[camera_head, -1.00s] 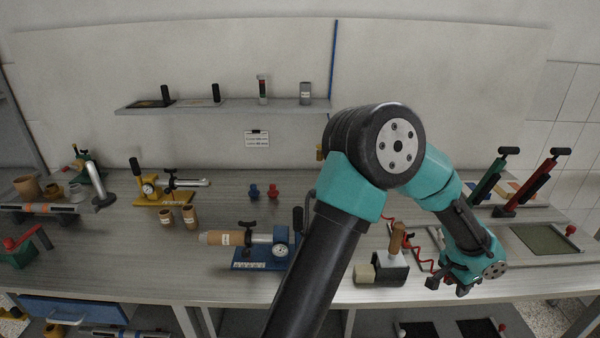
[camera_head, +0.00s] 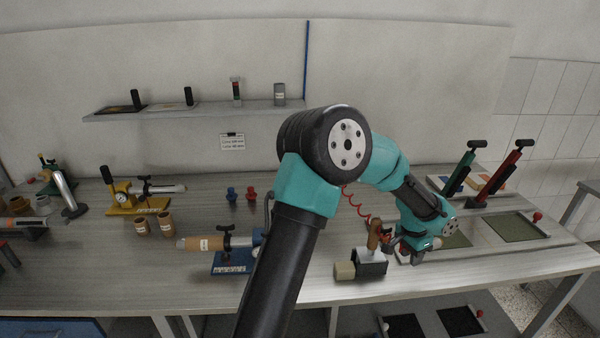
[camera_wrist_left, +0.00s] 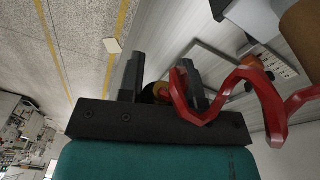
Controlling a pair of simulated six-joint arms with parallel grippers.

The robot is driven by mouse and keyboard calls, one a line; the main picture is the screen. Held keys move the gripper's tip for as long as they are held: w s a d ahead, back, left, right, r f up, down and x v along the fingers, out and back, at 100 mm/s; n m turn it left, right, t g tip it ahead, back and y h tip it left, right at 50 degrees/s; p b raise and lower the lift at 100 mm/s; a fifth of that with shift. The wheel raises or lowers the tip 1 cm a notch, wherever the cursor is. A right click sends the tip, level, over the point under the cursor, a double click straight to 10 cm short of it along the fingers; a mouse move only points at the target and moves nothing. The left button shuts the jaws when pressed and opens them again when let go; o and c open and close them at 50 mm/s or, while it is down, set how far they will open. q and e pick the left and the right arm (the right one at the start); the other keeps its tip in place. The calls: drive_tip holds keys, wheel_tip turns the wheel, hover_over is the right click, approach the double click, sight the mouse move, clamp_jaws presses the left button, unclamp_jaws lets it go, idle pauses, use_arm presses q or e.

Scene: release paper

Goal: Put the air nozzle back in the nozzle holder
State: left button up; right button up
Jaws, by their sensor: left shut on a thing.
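My left gripper (camera_head: 392,241) is at the right side of the wooden-handled block, close to the wooden handle (camera_head: 375,235). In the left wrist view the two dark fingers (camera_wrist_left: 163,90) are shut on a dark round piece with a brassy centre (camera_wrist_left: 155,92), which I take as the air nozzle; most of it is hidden. A red coiled hose (camera_wrist_left: 235,92) passes right beside the fingers, and it also shows in the head view (camera_head: 355,203). I cannot make out the nozzle holder for certain. My right gripper is not in view.
The dark block (camera_head: 371,265) with a pale cube (camera_head: 345,271) stands on the bench near its front edge. A blue tool with a tan cylinder (camera_head: 203,243) lies left of my arm. Green (camera_head: 462,170) and red (camera_head: 505,173) levers stand at the right. Bare bench (camera_head: 490,275) lies front right.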

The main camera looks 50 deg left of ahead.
use_arm(q)
drive_tip(key=w+a+r+m+g+y, duration=0.1)
drive_tip(key=a+r+m+g+y, duration=0.15)
drive_tip(key=a, duration=0.55)
drive_tip(key=w+a+r+m+g+y, duration=0.1)
drive_tip(key=w+a+r+m+g, duration=0.15)
drive_tip(key=a, duration=0.55)
drive_tip(key=s+a+r+m+t+y, duration=0.1)
drive_tip(key=s+a+r+m+y, duration=0.1)
drive_tip(key=a, duration=0.6)
drive_tip(key=s+a+r+m+t+y, duration=0.2)
drive_tip(key=s+a+m+y, duration=0.1)
drive_tip(key=a+y, duration=0.4)
drive_tip(key=s+a+r+m+t+y, duration=0.2)
drive_tip(key=s+a+m+y, duration=0.1)
drive_tip(key=a, duration=0.7)
drive_tip(key=shift+a+r+m+y, duration=0.15)
drive_tip(key=shift+a+m+y, duration=0.2)
drive_tip(key=shift+m+y, duration=0.35)
drive_tip(key=shift+f, duration=2.85)
wheel_tip(320, 180, down, 6)
